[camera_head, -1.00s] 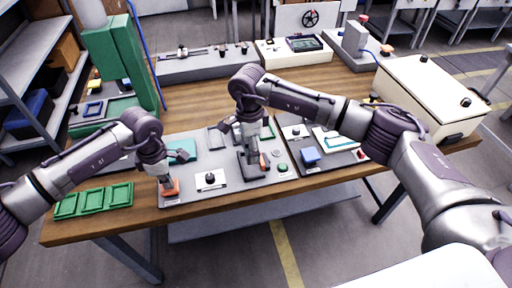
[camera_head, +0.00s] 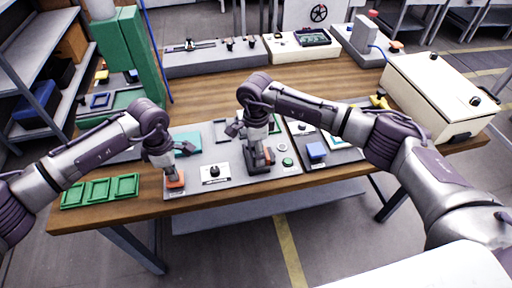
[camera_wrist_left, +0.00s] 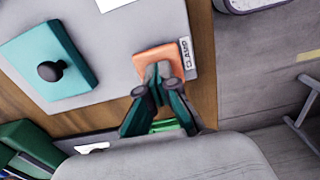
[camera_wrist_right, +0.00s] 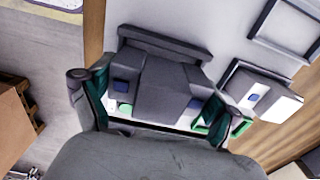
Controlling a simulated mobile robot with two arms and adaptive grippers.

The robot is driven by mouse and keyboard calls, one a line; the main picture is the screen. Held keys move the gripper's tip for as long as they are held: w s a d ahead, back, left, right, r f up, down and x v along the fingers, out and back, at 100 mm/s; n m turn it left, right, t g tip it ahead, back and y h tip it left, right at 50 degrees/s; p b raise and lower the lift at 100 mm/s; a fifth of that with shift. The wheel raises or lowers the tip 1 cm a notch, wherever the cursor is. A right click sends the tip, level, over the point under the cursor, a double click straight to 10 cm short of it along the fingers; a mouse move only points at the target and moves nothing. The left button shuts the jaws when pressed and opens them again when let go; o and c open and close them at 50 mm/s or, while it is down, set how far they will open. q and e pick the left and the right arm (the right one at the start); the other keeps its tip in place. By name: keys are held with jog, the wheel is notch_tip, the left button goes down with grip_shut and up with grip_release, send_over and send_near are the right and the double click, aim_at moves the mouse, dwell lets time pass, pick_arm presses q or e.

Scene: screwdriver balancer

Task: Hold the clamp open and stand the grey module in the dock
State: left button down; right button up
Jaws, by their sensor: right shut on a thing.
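My left gripper (camera_wrist_left: 163,72) is shut, its fingertips together on the orange pad (camera_wrist_left: 150,57) beside the label "CLAMP"; the pad also shows in the head view (camera_head: 175,178). My right gripper (camera_wrist_right: 146,92) has its fingers on both sides of the grey module (camera_wrist_right: 165,88) and is shut on it. In the head view the right gripper (camera_head: 257,152) is low over the dock (camera_head: 262,165) on the light grey panel. A dark grey bar (camera_wrist_right: 165,42) lies just beyond the module in the right wrist view. The module's lower end is hidden, so I cannot tell whether it is seated.
A teal block with a black knob (camera_wrist_left: 48,70) lies left of the clamp pad. A white knob plate (camera_head: 215,172) stands between my grippers. Green trays (camera_head: 100,190) lie at the table's left.

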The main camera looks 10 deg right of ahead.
jog(key=shift+f, duration=1.3)
dwell(0.4)
jog(key=o, duration=1)
pick_arm(q)
jog(key=shift+f, duration=0.1)
pick_arm(e)
notch_tip(320, 180, up, 12)
jog(key=shift+r, duration=0.1)
notch_tip(320, 180, up, 6)
jog(key=shift+f, duration=0.1)
dwell(0.3)
